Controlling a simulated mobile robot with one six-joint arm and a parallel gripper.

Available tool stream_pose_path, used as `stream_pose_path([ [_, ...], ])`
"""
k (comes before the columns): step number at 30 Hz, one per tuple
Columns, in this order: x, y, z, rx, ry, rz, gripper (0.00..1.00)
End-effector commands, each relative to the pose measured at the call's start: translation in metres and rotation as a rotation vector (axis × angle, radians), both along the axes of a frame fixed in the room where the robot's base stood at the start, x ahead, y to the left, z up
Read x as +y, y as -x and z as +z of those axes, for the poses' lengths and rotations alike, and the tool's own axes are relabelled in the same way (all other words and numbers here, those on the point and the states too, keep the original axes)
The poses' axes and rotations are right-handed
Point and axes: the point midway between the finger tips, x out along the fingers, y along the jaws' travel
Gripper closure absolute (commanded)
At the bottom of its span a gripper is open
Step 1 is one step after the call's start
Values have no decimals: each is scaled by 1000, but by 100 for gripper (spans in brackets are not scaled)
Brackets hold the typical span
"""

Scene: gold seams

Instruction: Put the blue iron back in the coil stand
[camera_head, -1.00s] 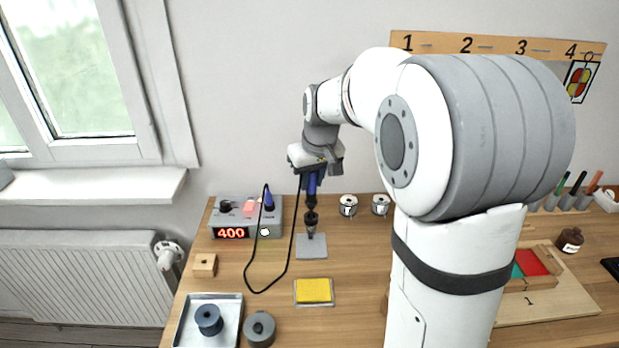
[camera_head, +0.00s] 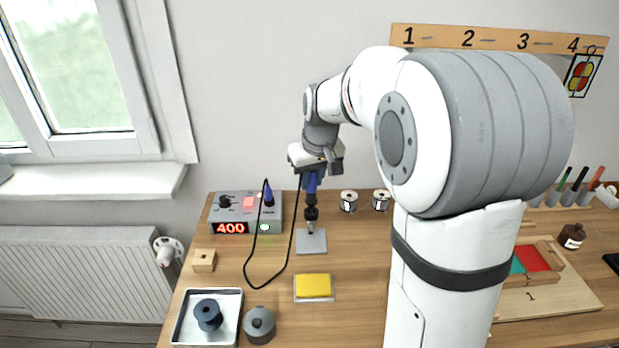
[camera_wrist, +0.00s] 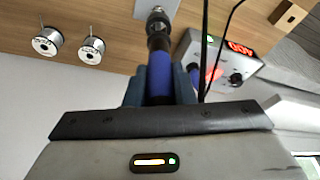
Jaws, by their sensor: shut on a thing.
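The blue iron (camera_head: 311,184) points down, its blue handle between the jaws of my gripper (camera_head: 312,174). In the wrist view the blue handle (camera_wrist: 160,76) and a black collar show, with my gripper (camera_wrist: 160,92) shut on it. The coil stand (camera_head: 311,243) has a grey square plate on the bench; a narrow metallic part stands above it, directly below the iron's dark collar. The plate also shows in the wrist view (camera_wrist: 141,10). I cannot tell how deep the iron's tip sits in the coil, as the metal parts overlap.
The iron's black cord loops left of the stand to the station (camera_head: 232,227) reading 400. A yellow sponge (camera_head: 313,285) lies in front. Solder spools (camera_head: 348,201) stand behind right. A metal tray (camera_head: 183,328), grey pot (camera_head: 259,322) and wooden block (camera_head: 204,260) are at left.

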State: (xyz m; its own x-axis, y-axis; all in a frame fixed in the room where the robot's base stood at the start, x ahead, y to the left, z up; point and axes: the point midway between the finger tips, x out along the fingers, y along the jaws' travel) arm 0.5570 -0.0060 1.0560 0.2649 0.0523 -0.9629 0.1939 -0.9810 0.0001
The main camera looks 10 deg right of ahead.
Motion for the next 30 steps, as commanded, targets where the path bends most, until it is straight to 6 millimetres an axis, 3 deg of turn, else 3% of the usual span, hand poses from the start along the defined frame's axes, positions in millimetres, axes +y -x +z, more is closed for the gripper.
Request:
stream_pose_path([
  [30,0,0,-19,0,0,0,100],
])
